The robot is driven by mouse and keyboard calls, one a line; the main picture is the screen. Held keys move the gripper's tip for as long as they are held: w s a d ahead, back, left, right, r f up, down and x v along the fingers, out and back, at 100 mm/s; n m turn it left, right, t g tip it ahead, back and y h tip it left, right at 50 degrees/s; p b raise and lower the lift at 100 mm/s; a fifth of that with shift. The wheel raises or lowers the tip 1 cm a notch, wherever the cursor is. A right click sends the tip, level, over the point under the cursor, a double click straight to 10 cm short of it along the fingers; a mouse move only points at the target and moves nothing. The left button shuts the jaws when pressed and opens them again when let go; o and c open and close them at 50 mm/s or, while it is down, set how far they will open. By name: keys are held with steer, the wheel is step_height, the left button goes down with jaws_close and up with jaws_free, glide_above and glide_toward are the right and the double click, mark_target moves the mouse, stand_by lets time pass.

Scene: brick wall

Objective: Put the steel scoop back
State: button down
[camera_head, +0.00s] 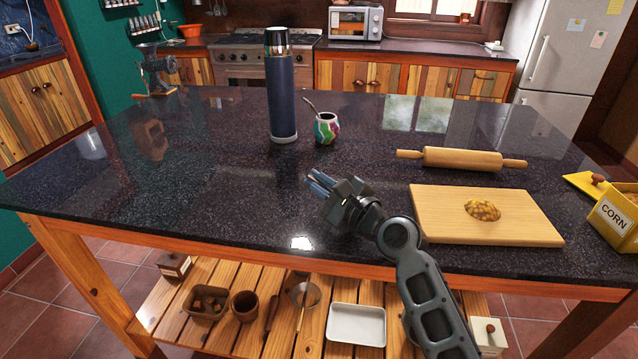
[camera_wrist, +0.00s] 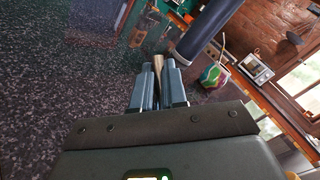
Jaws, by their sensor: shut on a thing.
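My gripper (camera_head: 314,180) is over the dark countertop, left of the cutting board, in the head view. In the wrist view its two fingers (camera_wrist: 159,84) are close together around a slim, brownish-grey piece, which I take for part of the steel scoop (camera_wrist: 158,64). The scoop's bowl cannot be made out in either view. A yellow corn box (camera_head: 615,215) stands at the right edge of the counter.
A tall blue flask (camera_head: 281,100) and a colourful mate cup (camera_head: 327,129) stand behind my gripper. A grinder (camera_head: 156,72) stands at the far left. The left countertop is clear.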

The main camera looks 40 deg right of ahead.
steer(key=c, duration=1.2)
jaws_free()
steer(key=shift+o, duration=0.2)
steer(key=s, duration=0.4)
steer(key=s+b, duration=0.1)
steer(key=s, duration=0.3)
steer(key=s+b, duration=0.1)
steer(key=s, duration=0.3)
steer(key=shift+a, duration=0.3)
